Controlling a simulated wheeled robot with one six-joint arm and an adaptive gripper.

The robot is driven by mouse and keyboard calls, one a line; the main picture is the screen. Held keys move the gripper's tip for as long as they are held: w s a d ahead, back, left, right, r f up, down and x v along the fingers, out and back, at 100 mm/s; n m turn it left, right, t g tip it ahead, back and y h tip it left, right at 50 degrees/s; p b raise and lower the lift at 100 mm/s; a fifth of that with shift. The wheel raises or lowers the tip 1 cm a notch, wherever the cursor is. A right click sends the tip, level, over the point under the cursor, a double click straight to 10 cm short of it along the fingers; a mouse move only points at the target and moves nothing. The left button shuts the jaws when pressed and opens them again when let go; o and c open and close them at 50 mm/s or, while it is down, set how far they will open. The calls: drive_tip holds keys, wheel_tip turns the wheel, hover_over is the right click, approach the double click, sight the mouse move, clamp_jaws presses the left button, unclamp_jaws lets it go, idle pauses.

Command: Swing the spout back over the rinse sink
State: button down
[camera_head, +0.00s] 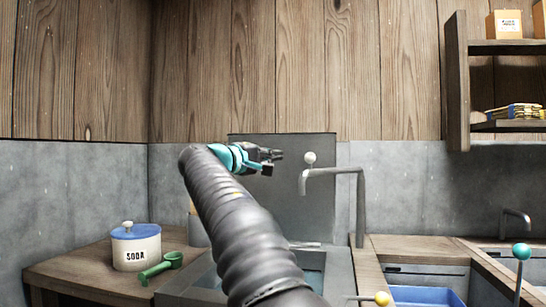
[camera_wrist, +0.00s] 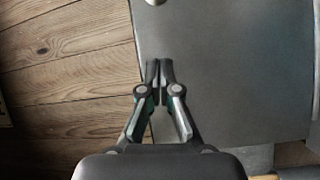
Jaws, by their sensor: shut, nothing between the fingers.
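The grey spout (camera_head: 335,171) is a bent pipe on an upright post between two basins. Its arm points left and its tip turns down above the left sink (camera_head: 338,272), which my arm partly hides. A white ball knob (camera_head: 310,158) shows at the spout's left end; a pale round thing (camera_wrist: 153,1) is cut off at the top of the wrist view. My gripper (camera_head: 279,155) is shut and empty, left of the knob and apart from it. Its fingertips (camera_wrist: 160,66) meet in the wrist view. No label shows which basin is the rinse sink.
A blue basin (camera_head: 428,296) lies right of the post, with yellow (camera_head: 382,299) and teal (camera_head: 521,251) balls near it. A grey panel (camera_head: 245,170) backs my gripper. A shelf (camera_head: 458,90) hangs upper right.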

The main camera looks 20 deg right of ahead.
drive_tip(key=f+p+x, duration=0.1)
drive_tip(key=x, duration=0.6)
drive_tip(key=shift+s+d+b, duration=0.15)
drive_tip(key=shift+s+b, duration=0.65)
drive_tip(key=shift+s, duration=1.15)
drive_tip(key=shift+s, duration=0.1)
